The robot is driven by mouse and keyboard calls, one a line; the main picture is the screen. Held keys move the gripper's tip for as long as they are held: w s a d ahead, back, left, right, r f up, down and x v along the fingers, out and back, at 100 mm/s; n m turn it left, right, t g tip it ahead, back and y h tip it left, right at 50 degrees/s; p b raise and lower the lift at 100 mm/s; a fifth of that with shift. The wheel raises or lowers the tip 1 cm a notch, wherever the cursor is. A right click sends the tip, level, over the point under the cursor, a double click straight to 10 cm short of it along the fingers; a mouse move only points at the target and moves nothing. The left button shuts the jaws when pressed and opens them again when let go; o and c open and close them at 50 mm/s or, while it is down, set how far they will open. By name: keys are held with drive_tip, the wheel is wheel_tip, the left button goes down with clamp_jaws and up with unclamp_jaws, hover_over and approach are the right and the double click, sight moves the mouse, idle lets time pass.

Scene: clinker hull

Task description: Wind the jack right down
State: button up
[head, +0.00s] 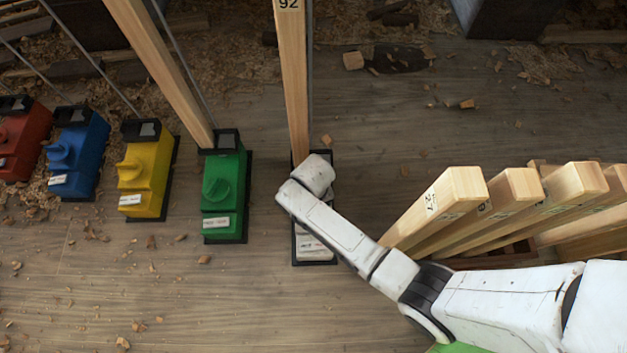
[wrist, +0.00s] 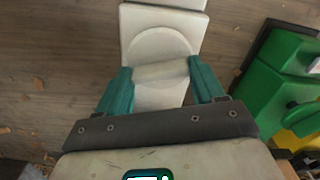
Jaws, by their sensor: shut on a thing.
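The white jack (head: 316,250) stands on the floor at the middle of the head view, largely covered by my arm. A wooden post marked 92 (head: 293,85) rises from its far end. In the wrist view the white jack (wrist: 133,22) has a round dial with a raised grip bar, its knob (wrist: 160,50). My gripper (wrist: 160,72) has its two teal fingers on either side of that bar and is shut on it. In the head view my wrist hides the fingers and the knob. How far the jack is wound cannot be told.
A green jack (head: 224,190) bearing another post stands just left. Yellow (head: 145,170), blue (head: 78,155) and red (head: 22,140) jacks stand farther left. Several wooden posts (head: 450,195) lean in a rack to the right, close to my arm. Wood chips litter the floor.

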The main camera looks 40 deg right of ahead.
drive_tip(key=n+p, duration=0.3)
drive_tip(key=n, duration=0.1)
drive_tip(key=shift+r, duration=0.15)
drive_tip(key=shift+n+p, duration=1.2)
drive_tip(key=shift+n, duration=1)
drive_tip(key=o, duration=1)
drive_tip(key=shift+o, duration=0.2)
wheel_tip(320, 180, up, 10)
drive_tip(key=p, duration=0.6)
drive_tip(key=shift+r, duration=0.25)
